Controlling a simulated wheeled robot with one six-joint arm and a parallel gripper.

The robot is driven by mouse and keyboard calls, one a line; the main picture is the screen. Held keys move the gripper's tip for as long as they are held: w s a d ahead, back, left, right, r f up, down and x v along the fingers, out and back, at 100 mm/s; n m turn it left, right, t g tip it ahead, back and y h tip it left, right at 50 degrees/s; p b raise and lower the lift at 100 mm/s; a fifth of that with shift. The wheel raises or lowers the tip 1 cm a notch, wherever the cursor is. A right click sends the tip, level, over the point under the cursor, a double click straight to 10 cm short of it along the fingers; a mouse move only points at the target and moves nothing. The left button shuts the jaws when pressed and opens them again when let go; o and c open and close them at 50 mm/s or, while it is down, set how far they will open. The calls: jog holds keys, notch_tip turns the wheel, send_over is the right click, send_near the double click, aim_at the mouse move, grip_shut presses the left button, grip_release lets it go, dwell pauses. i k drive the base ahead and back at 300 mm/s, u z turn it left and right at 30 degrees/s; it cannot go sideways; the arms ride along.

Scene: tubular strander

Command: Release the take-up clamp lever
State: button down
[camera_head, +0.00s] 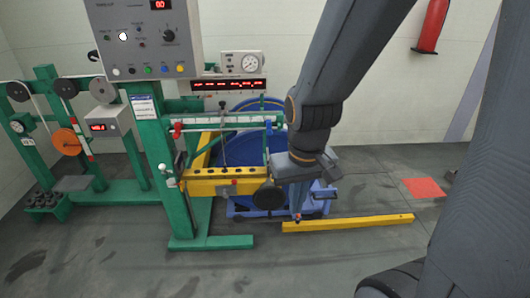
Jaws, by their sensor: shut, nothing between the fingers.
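The take-up has a large blue reel (225,165) behind a yellow frame (222,183), with a green post (165,175) at its left. My gripper (298,208) points down at the right end of the yellow frame, its fingers shut, small and dark. A small red tip (298,219) shows right at the fingertips; I cannot tell whether they touch. A red handle (177,130) and a pale knob (162,169) sit on the green post. I cannot tell which of these parts is the clamp lever. My arm hides part of the reel's right side.
A grey control box (145,40) overhangs the post. A yellow floor bar (348,223) lies in front of the reel. A green stand with an orange wheel (66,142) is at left. Open floor lies in front; a red floor patch (424,187) is at right.

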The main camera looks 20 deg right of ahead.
aim_at(225, 193)
jog(key=z, duration=0.2)
jog(key=i, duration=1.05)
jog(key=u, duration=0.3)
